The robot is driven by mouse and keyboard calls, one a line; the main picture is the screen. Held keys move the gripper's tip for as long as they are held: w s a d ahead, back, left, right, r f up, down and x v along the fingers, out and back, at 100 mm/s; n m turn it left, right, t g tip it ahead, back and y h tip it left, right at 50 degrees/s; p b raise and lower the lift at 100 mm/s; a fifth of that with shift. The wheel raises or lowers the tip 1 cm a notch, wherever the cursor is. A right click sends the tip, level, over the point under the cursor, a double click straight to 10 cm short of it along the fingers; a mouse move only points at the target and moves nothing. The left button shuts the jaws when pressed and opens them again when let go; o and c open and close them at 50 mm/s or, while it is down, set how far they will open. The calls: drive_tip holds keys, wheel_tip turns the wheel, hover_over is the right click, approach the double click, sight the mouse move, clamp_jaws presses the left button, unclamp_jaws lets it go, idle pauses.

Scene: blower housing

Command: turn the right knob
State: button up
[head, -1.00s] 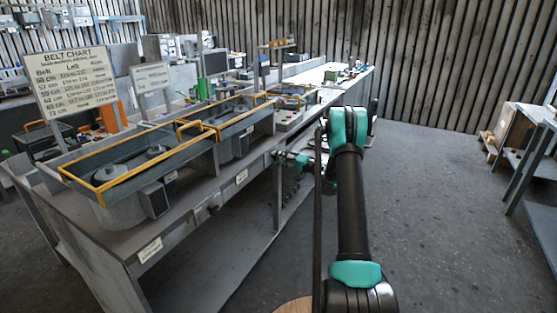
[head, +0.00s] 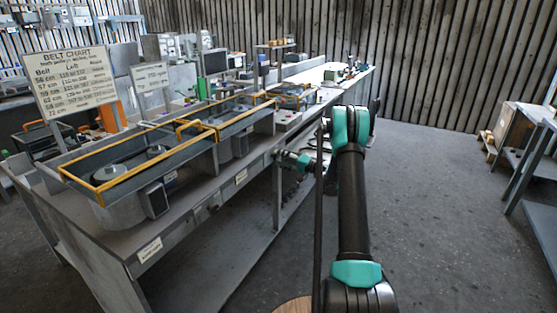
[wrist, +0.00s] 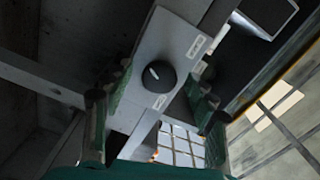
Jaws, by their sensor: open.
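In the wrist view a round black knob (wrist: 158,76) with a white pointer line sits on a light grey panel (wrist: 178,38). Small white labels lie on the panel above right and below the knob. My gripper (wrist: 161,82) is open, one finger left of the knob and one right of it, with gaps on both sides. I cannot tell how near the fingertips are in depth. In the head view my gripper (head: 284,159) is at the front edge of the long bench (head: 118,240), at its far part; the knob there is hidden or too small to make out.
Yellow-rimmed trays (head: 120,165) stand on the bench. A belt chart sign (head: 75,80) stands at the left. A shelf unit (head: 530,165) is at the right. Open grey floor (head: 440,220) lies between. A bench leg (head: 277,195) stands below my gripper.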

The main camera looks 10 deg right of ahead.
drive_tip(key=v, duration=1)
drive_tip(key=shift+s+d, duration=0.25)
drive_tip(key=shift+d, duration=0.05)
